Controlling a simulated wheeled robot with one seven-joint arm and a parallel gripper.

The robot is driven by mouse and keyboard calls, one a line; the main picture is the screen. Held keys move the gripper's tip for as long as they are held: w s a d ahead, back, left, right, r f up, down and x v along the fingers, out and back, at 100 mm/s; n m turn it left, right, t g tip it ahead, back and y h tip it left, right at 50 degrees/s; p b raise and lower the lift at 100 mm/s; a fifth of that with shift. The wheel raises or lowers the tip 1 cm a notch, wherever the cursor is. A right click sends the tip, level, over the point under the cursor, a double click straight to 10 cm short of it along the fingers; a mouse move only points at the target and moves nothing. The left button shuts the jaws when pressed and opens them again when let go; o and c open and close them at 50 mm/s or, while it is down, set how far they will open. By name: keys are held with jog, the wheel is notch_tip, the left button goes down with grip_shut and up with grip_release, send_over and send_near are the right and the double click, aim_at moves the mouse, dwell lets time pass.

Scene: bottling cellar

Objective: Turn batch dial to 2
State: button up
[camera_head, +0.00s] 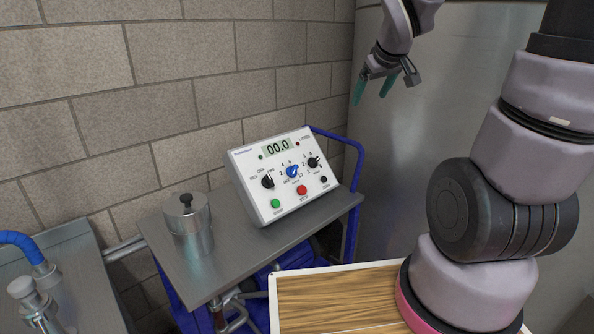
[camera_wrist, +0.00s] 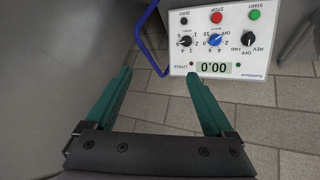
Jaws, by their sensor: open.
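A white control box (camera_head: 285,200) with a sloped front stands on the metal trolley. Its blue dial (camera_head: 292,171) sits mid-panel with numbers around it; the lettering is too small to confirm which dial is the batch dial, and the pointer's setting cannot be told. A black dial (camera_head: 313,162) sits to its right and another black dial (camera_head: 267,181) to its left. The display reads 00.0. The box appears upside down in the wrist view, with the blue dial (camera_wrist: 214,40) beyond the fingers. My gripper (camera_head: 373,90) is open and empty, above and right of the box, touching nothing.
A lidded metal canister (camera_head: 188,225) stands left of the box on the grey trolley top (camera_head: 180,268). The trolley's blue handle (camera_head: 352,165) rises behind the box at right. A brick wall is behind; a large metal surface (camera_head: 420,150) stands at right.

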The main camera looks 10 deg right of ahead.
jog(key=w+a+f+n+y, duration=0.25)
jog(key=w+f+n, duration=0.35)
jog(key=f, duration=0.4)
jog(key=n+y, duration=0.4)
jog(key=n, duration=0.1)
send_near(296, 170)
jog(key=x, duration=0.9)
jog(key=shift+a, duration=0.1)
jog(key=c, duration=1.4)
